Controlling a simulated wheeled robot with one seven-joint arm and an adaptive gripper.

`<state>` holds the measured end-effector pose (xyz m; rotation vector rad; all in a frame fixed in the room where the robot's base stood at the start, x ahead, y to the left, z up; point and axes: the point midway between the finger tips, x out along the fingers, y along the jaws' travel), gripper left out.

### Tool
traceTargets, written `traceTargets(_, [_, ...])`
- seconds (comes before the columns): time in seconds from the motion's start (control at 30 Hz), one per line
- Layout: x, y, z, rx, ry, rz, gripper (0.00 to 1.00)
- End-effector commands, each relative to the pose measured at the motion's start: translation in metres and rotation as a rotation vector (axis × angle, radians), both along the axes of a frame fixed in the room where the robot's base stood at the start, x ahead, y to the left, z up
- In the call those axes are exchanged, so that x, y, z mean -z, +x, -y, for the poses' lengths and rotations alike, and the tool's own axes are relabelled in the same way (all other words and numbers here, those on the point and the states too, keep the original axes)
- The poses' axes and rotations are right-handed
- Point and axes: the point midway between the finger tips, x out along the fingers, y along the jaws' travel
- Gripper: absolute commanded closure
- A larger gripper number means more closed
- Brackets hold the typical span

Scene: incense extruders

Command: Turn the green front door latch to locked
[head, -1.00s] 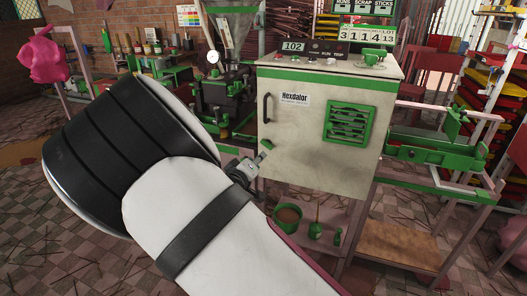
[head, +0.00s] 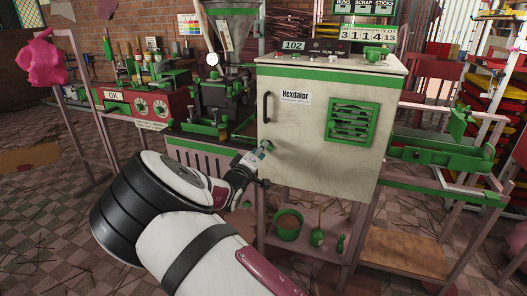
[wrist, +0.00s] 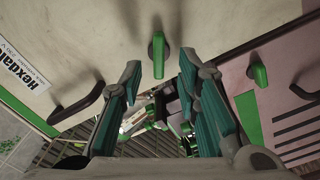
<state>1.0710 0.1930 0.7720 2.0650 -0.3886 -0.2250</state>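The green latch (head: 268,146) is on the lower left of the cream cabinet door (head: 300,150), below the dark door handle (head: 266,107). In the wrist view the latch (wrist: 158,54) is a slim green lever, its long side running up and down the picture. My gripper (head: 258,158) is just in front of the lower left of the door. In the wrist view my gripper (wrist: 161,68) is open, with teal-padded fingers on either side of the latch. Both fingers look apart from it. I cannot tell the exact depth between fingertips and lever.
The dark handle (wrist: 76,104) is left of the fingers in the wrist view. A green vent (head: 352,121) is on the door's right. A red box marked OK (head: 146,106) stands left.

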Motion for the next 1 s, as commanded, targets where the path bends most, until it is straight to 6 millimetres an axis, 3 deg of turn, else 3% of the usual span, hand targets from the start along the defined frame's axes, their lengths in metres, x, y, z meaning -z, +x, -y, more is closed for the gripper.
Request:
traceTargets(0.2, [0.000, 0.023, 0.010, 0.001, 0.001, 0.002, 0.70])
traceTargets(0.57, [-0.001, 0.028, 0.011, 0.000, 0.001, 0.000, 0.70])
traceTargets(0.6, [-0.001, 0.028, 0.011, 0.000, 0.001, 0.000, 0.72])
traceTargets(0.73, [-0.001, 0.028, 0.011, 0.000, 0.001, 0.000, 1.00])
traceTargets(1.0, [-0.001, 0.028, 0.011, 0.000, 0.005, 0.002, 1.00])
